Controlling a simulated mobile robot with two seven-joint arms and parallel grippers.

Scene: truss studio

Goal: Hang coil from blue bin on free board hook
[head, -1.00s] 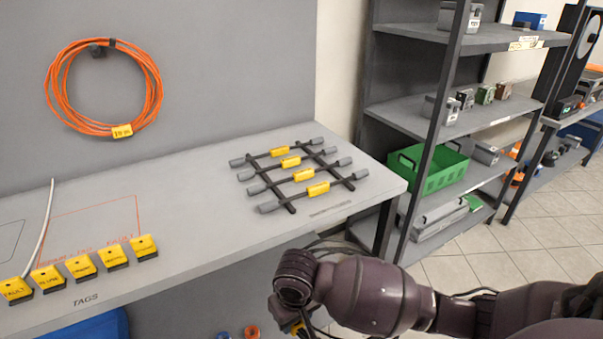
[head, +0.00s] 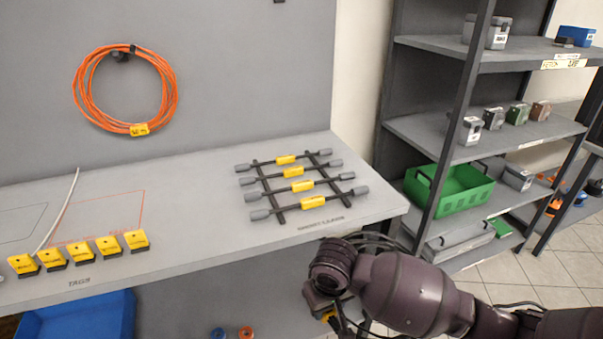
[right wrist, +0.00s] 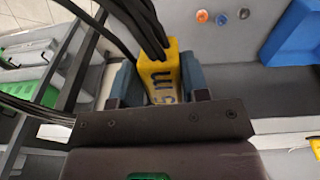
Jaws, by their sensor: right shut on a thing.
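My right gripper (head: 328,312) is shut on the yellow tag (right wrist: 160,72) of a black cable coil (right wrist: 128,18), in front of the table's front edge. In the right wrist view the tag sits between the fingers and black strands run from it; most of the coil is out of view. An orange coil (head: 83,100) with a yellow tag hangs on a dark hook (head: 120,56) on the grey board (head: 230,70). A small dark thing (head: 279,1), perhaps another hook, is cut off at the top. The blue bin (head: 75,318) is under the table. My left gripper is not in view.
The table (head: 185,215) carries a rack of black rods with yellow labels (head: 302,186) and a row of yellow tags (head: 81,250). A shelf unit (head: 430,125) with a green bin (head: 455,198) stands at right. Small blue and orange rings (head: 246,333) lie below the table.

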